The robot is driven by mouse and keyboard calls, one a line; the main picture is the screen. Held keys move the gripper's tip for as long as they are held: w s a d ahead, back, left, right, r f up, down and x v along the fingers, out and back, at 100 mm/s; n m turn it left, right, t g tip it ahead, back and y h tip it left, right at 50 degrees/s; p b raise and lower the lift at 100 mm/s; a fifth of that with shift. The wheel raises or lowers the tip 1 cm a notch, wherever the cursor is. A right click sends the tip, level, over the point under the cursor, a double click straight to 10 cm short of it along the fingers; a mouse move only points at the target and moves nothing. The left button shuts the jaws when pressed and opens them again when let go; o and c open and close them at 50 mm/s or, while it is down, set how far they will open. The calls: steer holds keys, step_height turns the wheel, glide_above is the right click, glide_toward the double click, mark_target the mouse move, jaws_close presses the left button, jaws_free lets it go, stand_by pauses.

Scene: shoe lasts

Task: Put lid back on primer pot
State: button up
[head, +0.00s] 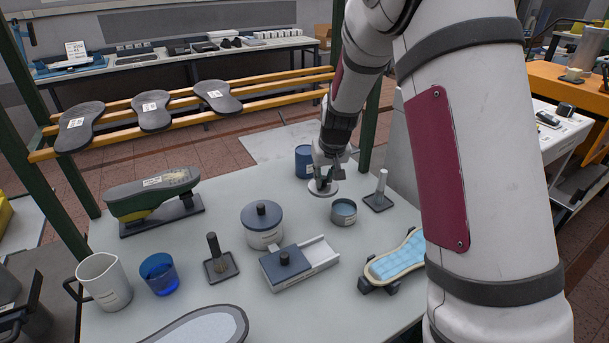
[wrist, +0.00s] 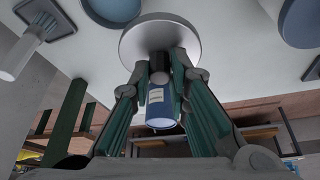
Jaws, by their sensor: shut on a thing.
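The primer pot appears to be the small open grey tin (head: 344,217) with blue contents, standing upright on the grey table. Part of it shows at the top edge of the wrist view (wrist: 112,8). My gripper (head: 323,176) is shut on the knob of a pale round lid (head: 324,189). The lid is behind the tin and slightly left of it, apart from its mouth. In the wrist view, both fingers of my gripper (wrist: 160,62) close around the knob, with the lid's disc (wrist: 155,35) beyond them. The lid's height above the table is hard to tell.
A blue can (head: 304,161) stands close behind the lid. A white peg on a dark base (head: 379,201) is right of the tin. A blue-lidded jar (head: 263,236) and a sliding-lid box (head: 290,272) stand left and front. Some bare table lies between the jar and the tin.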

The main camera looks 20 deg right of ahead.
steer(key=shift+m, duration=0.7)
steer(key=shift+s+d+f+p, duration=0.2)
steer(key=shift+s+d+f, duration=0.25)
steer(key=shift+d, duration=0.45)
steer(key=shift+s+d+f+p, duration=0.2)
steer(key=shift+s+d+f, duration=0.3)
steer(key=shift+d, duration=0.45)
steer(key=shift+s+d+f+p, duration=0.25)
steer(key=shift+s+d, duration=0.3)
steer(key=shift+d, duration=0.35)
steer(key=shift+f+b, duration=0.75)
steer(key=shift+f, duration=1)
steer(key=shift+f, duration=0.15)
steer(key=o, duration=1.4)
step_height(320, 180, up, 7)
steer(key=p, duration=0.2)
